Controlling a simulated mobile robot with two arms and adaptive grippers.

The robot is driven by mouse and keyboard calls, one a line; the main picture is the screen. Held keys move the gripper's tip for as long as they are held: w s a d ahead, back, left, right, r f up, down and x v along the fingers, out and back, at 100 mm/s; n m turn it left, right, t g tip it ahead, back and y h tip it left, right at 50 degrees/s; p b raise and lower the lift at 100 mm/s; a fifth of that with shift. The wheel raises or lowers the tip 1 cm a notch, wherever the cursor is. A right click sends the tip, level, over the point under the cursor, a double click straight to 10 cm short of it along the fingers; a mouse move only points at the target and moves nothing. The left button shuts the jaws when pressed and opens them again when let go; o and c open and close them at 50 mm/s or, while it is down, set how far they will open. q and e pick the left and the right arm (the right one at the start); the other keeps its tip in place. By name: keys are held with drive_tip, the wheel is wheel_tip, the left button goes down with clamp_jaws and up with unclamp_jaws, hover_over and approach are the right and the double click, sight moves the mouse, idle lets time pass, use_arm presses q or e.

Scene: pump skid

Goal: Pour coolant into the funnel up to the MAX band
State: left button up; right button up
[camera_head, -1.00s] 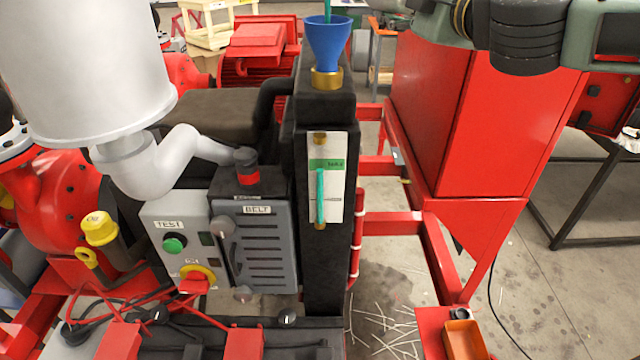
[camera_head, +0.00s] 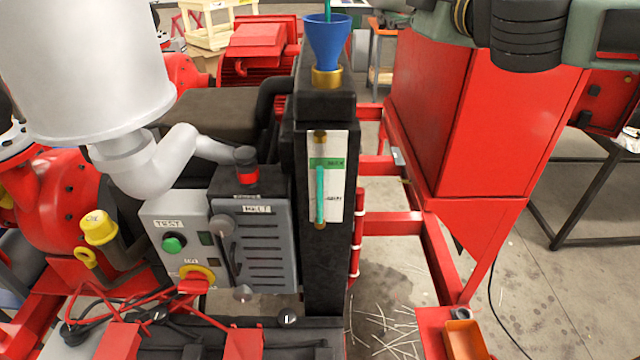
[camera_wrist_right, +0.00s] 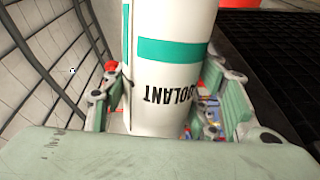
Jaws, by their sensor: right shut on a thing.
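A blue funnel (camera_head: 327,42) stands upright in a brass neck on top of the dark tank column. A thin teal stream of coolant (camera_head: 328,12) falls into it from above the head view. The sight gauge (camera_head: 320,195) on the column holds teal liquid, its top at about the lower edge of the green band (camera_head: 327,164). In the right wrist view my right gripper (camera_wrist_right: 168,100) is shut around a white coolant bottle (camera_wrist_right: 172,65) with a teal stripe; its lettering appears upside down. The bottle's mouth is hidden. My left gripper is not in view.
A grey control box (camera_head: 180,235) with a green button and a slotted belt guard (camera_head: 262,245) stand left of the column. A large white canister (camera_head: 85,60) is at upper left. A red cabinet (camera_head: 450,110) stands right. An orange tray (camera_head: 465,340) sits at lower right.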

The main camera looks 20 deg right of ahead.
drive_tip(key=shift+r, duration=0.1)
drive_tip(key=shift+f+m+b, duration=0.45)
drive_tip(key=shift+m+b, duration=0.15)
drive_tip(key=shift+b, duration=0.3)
drive_tip(key=shift+f+m+b, duration=0.15)
drive_tip(key=shift+m+b, duration=0.35)
drive_tip(key=shift+m, duration=0.1)
drive_tip(key=shift+d, duration=0.1)
drive_tip(key=shift+a+f+m+b, duration=0.2)
drive_tip(key=shift+f+m+b, duration=0.2)
drive_tip(key=shift+m+b, duration=0.55)
drive_tip(key=f+m+b, duration=0.1)
drive_tip(key=b, duration=0.1)
drive_tip(key=a+m+b, duration=0.1)
drive_tip(key=m+b, duration=0.1)
drive_tip(key=b, duration=0.1)
drive_tip(key=shift+a+f+m, duration=0.15)
drive_tip(key=shift+f+m, duration=0.1)
drive_tip(key=shift+f, duration=0.15)
